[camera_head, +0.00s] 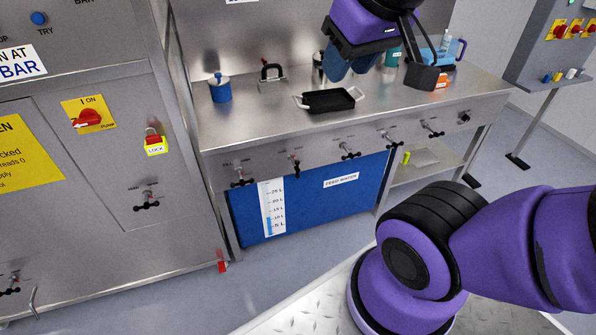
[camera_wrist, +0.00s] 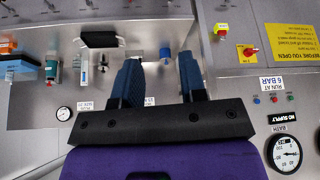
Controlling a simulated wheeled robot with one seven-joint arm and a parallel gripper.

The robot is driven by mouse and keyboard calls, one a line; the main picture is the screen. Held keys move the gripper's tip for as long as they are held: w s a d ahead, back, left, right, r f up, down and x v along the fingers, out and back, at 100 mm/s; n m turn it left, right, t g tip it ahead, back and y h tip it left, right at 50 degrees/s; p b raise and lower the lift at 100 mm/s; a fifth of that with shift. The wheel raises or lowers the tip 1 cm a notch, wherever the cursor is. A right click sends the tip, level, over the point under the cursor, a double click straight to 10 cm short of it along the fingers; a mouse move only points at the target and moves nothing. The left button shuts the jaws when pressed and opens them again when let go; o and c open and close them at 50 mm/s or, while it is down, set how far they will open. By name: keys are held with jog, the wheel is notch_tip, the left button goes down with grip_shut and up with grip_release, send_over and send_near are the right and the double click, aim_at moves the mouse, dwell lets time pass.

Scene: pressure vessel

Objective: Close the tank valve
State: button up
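A row of several dark-handled valves runs along the steel bench front in the head view. The leftmost bench valve (camera_head: 240,177) is above the left end of the blue feed water tank (camera_head: 318,203). The second bench valve (camera_head: 295,165) has a handle that hangs more upright. Another valve (camera_head: 147,201) is on the cabinet panel at left. Their small labels are too blurred to tell which is the tank valve. My gripper (camera_head: 350,68) is above the bench, away from the valves. Its blue fingers are apart and empty in the wrist view (camera_wrist: 158,66).
Floor in front of the tank is clear.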

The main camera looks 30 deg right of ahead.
jog(key=w+d+f+t+h, duration=0.1)
jog(key=w+d+f, duration=0.15)
jog(key=w, duration=1.05)
jog(key=n+t+y, duration=0.2)
jog(key=n+t, duration=0.1)
jog(key=t, duration=0.4)
send_over(298, 169)
notch_tip(298, 169, down, 39)
jog(key=s+f+m+t+h, duration=0.1)
jog(key=s+f+m+t, duration=0.1)
jog(key=s+f, duration=0.5)
jog(key=s+f+m+t+h, duration=0.1)
jog(key=s+f+t, duration=0.2)
jog(key=f, duration=0.7)
jog(key=w, duration=1)
jog(key=shift+w+d+f, duration=0.1)
jog(key=shift+w, duration=0.3)
